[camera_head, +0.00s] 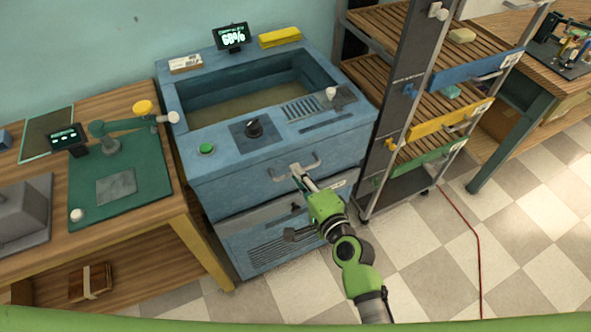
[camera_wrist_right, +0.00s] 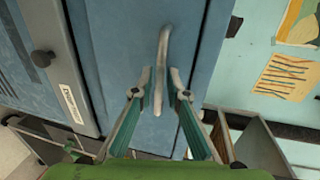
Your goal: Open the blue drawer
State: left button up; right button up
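The blue cabinet's upper front panel (camera_head: 238,187), a drawer front with a curved metal handle (camera_head: 311,165), looks shut and flush with the body. My right gripper (camera_head: 299,172) is at this handle. In the right wrist view the handle (camera_wrist_right: 163,52) runs upright against the blue front (camera_wrist_right: 105,30). The two fingertips of my right gripper (camera_wrist_right: 160,88) stand on either side of the handle's lower part, with a gap between them; contact cannot be told. My left gripper is not in view.
The rack's yellow (camera_head: 452,121) and green (camera_head: 432,156) fronts stand close right of the cabinet. A lower grey-blue panel (camera_head: 262,216) with a dark knob lies below the handle. A wooden workbench (camera_head: 130,235) stands left. Checkered floor (camera_head: 420,240) is open in front.

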jog(key=shift+x, duration=1)
grip_shut()
jog(key=shift+s+d+f, duration=0.1)
jog(key=shift+s, duration=0.1)
